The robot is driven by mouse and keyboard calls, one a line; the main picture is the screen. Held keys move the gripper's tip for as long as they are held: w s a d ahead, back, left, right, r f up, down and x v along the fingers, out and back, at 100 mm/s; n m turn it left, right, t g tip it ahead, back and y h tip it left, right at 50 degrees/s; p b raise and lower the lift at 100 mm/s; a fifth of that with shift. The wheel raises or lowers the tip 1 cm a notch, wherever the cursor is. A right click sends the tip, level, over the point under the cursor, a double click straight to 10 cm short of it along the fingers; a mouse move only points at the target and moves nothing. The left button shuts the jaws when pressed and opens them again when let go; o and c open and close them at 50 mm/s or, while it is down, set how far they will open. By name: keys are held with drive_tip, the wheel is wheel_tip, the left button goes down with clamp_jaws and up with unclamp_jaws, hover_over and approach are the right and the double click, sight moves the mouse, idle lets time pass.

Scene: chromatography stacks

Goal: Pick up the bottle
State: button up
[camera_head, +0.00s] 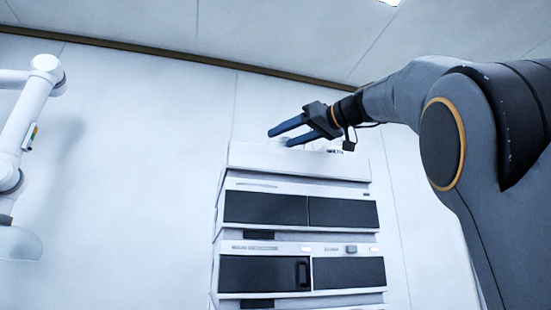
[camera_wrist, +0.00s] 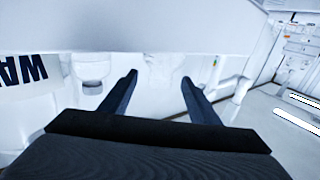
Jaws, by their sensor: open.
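My gripper (camera_head: 280,138) is open above the top tray of the instrument stack (camera_head: 290,161), its two blue fingers pointing left. In the wrist view my gripper (camera_wrist: 159,78) shows its fingers apart, with a faint, clear bottle-like shape (camera_wrist: 160,66) between and beyond the tips. I cannot tell whether they touch it. Another clear bottle (camera_wrist: 90,72) stands left of the fingers. A bottle with a dark-lettered white label (camera_wrist: 22,76) is at the far left edge. In the head view, the bottles are mostly hidden behind the fingers and the tray front.
The stack has dark-fronted modules (camera_head: 265,208) below the tray. A pale wall is behind it. A white jointed arm (camera_head: 30,120) stands at the left, clear of the stack. The wrist view shows a broad white panel (camera_wrist: 150,25) across the top and floor at the right.

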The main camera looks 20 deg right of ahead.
sight(281, 139)
drive_tip(key=shift+p+x, duration=1)
drive_tip(key=shift+x, duration=0.95)
drive_tip(key=shift+a, duration=0.1)
drive_tip(key=shift+f, duration=0.1)
clamp_jaws()
